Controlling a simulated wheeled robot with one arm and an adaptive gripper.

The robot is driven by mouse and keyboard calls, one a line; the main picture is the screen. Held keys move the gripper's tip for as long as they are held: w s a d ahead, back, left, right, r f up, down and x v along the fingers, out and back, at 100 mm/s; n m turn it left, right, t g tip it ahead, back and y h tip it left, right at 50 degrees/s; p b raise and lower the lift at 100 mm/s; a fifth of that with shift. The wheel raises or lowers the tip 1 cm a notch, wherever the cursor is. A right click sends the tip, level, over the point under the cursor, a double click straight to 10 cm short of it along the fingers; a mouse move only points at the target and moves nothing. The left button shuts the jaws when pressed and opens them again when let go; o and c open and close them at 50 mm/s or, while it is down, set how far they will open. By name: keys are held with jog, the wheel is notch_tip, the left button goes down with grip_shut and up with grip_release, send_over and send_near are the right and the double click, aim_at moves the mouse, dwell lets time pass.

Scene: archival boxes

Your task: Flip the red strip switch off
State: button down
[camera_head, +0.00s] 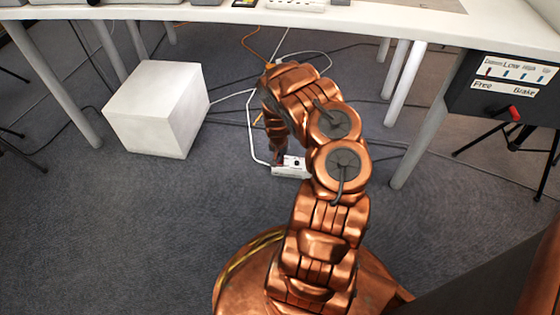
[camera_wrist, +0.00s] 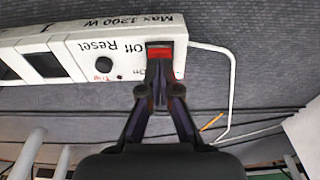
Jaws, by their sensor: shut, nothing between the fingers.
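The white power strip (camera_head: 291,172) lies on the carpet under the table, below the end of my arm. In the wrist view the strip (camera_wrist: 128,62) spans the upper left, with upside-down lettering such as "Off", "Reset" and "Max 1200 W". Its red switch (camera_wrist: 159,52) sits near the strip's right end, in a dark frame. My gripper (camera_wrist: 160,72) is shut and empty, its fingertips together at the switch's lower edge in the picture. They cover part of the switch; I cannot tell whether they touch it or which way it is tipped. In the head view my gripper (camera_head: 279,157) is at the strip's left end.
A white box (camera_head: 157,110) stands on the floor to the left. The white table (camera_head: 390,22) spans the top, with legs on both sides. Cables (camera_head: 250,120) run over the carpet around the strip. A black panel with a red lever (camera_head: 514,113) hangs at the right.

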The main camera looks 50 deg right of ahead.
jog(key=shift+f+b, duration=0.65)
jog(key=shift+f, duration=0.15)
dwell(0.4)
jog(key=shift+r, duration=0.1)
jog(key=shift+r+p, duration=3.2)
jog(key=shift+r, duration=0.3)
